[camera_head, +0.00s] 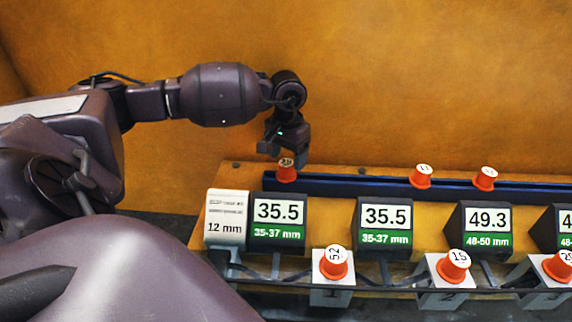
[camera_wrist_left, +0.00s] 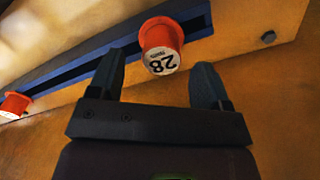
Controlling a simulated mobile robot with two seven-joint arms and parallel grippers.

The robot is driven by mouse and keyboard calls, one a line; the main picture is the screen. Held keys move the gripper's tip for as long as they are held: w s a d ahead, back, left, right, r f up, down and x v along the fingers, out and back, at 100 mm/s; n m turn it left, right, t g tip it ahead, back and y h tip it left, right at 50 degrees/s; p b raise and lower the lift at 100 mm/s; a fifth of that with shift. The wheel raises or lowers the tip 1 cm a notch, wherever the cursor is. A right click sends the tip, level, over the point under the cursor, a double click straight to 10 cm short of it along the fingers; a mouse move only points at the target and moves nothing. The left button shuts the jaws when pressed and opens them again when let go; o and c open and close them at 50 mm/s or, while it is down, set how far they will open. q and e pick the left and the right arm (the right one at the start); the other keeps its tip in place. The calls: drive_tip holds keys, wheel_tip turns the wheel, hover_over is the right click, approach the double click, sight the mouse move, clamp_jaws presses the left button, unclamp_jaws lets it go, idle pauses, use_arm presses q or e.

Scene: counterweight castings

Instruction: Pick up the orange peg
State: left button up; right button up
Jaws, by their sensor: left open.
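Several orange pegs with numbered white tops are in view. One orange peg (camera_head: 287,171) stands at the left end of the dark blue rail, right below my left gripper (camera_head: 283,152) in the head view. In the left wrist view the same peg, marked 28 (camera_wrist_left: 161,45), sits just beyond and between the two fingertips of my left gripper (camera_wrist_left: 157,75). The jaws are open and empty. Two other orange pegs (camera_head: 422,176) (camera_head: 486,178) stand further right along the rail. My right gripper is not in view.
The blue rail (camera_head: 340,187) runs along the back of the wooden bench (camera_head: 235,180). In front stand displays reading 35.5 (camera_head: 279,212), 35.5 (camera_head: 386,217) and 49.3 (camera_head: 487,219), plus a 12 mm block (camera_head: 226,228). Nearer grey blocks (camera_head: 331,295) hold more orange pegs (camera_head: 334,265).

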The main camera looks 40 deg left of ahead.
sight(286, 162)
use_arm(q)
drive_tip(key=shift+s+f, duration=0.1)
drive_tip(key=shift+f, duration=1.65)
drive_tip(key=c, duration=1)
drive_tip(key=shift+r, duration=0.1)
wheel_tip(286, 162, up, 20)
drive_tip(key=shift+f, duration=0.1)
